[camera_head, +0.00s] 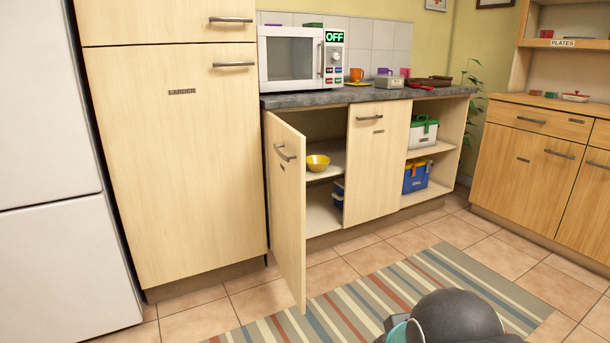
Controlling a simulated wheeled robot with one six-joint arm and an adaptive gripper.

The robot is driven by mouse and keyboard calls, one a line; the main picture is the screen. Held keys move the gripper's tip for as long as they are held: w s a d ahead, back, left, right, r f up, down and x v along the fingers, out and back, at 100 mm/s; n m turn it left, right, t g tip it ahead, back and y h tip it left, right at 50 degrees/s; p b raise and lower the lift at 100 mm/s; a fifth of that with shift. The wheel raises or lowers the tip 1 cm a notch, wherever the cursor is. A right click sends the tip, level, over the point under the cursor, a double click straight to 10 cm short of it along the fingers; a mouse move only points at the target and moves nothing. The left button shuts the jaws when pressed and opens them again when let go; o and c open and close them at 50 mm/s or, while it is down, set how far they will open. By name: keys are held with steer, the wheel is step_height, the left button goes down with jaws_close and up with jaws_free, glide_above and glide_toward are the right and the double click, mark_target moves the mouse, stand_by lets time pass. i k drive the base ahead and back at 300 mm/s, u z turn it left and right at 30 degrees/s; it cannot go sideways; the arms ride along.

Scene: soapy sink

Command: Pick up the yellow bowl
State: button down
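The yellow bowl (317,164) sits upright on the upper shelf inside the base cabinet under the counter. The cabinet door (287,205) stands open toward me, and the bowl shows just to the right of it. Nothing is touching the bowl from above. A dark rounded part of my arm shows at the bottom right, well apart from the bowl. My gripper's fingers are not in view.
The closed door (374,160) is right of the opening. A blue box (416,176) and a green-lidded box (422,132) sit on open shelves. The microwave (300,58) stands on the counter (345,96). A striped rug (345,310) covers clear floor ahead.

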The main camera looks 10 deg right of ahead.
mark_target(318, 165)
steer(key=z, duration=0.45)
steer(key=i, duration=1.7)
steer(key=u, duration=0.7)
